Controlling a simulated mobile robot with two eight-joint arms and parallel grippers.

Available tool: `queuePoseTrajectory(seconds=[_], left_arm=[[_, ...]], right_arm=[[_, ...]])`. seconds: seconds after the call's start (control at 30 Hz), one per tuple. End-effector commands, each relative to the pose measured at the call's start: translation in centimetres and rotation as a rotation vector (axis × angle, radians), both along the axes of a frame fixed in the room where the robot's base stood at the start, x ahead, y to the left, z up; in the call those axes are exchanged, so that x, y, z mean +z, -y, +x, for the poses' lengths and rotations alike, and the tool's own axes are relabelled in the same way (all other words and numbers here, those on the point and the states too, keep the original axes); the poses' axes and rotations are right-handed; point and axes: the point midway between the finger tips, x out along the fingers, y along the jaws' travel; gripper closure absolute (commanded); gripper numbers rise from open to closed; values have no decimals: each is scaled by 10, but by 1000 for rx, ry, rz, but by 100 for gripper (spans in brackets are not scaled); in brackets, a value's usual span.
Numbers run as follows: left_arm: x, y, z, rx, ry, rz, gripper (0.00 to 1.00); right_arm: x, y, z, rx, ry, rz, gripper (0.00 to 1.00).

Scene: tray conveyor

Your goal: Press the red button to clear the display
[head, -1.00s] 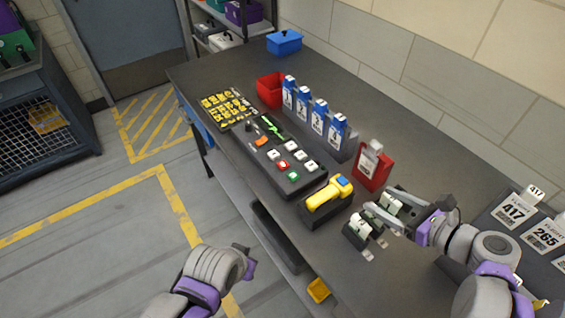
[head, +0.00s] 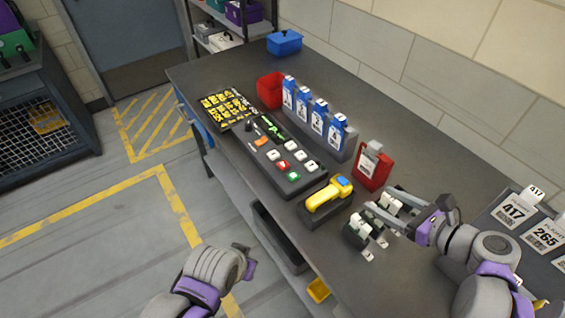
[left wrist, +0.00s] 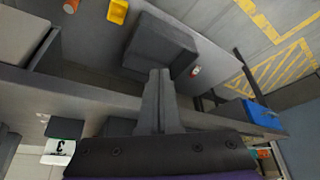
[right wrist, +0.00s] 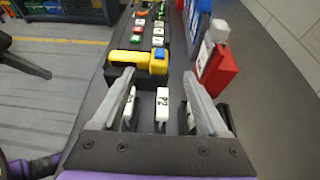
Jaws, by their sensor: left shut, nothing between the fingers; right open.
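The red button (head: 283,166) sits on a dark control panel (head: 262,164) among white and green buttons. No gripper touches it. A black board with yellow markings (head: 226,108) lies at the panel's far end; I cannot tell whether it is the display. My right gripper (head: 382,206) is open over a small rack of white tags (head: 358,230), on the near side of the panel. In the right wrist view, white tags (right wrist: 162,108) show between its spread fingers (right wrist: 158,78). My left gripper (left wrist: 160,75) is shut and empty, beside the table in front of its edge.
A yellow handheld device (head: 324,198) in a dark cradle stands between the panel and my right gripper. A red bin (head: 270,90) is farther back. Bare tabletop lies along the wall.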

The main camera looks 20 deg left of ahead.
Motion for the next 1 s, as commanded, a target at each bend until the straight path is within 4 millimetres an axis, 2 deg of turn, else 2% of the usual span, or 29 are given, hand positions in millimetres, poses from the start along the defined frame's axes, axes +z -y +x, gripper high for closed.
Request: queuePoseTrajectory(seconds=[0.57, 0.67, 0.77, 1.0], left_arm=[[5, 1, 5, -22, 1, 2, 100], [16, 3, 18, -88, 7, 8, 100], [33, 6, 40, -193, 21, 19, 100], [77, 10, 108, -505, 102, 66, 100]], right_arm=[[-1, -1, -4, 18, 18, -39, 23], [-5, -3, -16, 66, 67, -144, 23], [-11, -4, -33, 154, 147, -310, 23], [-29, 7, -81, 479, 385, -793, 23]])
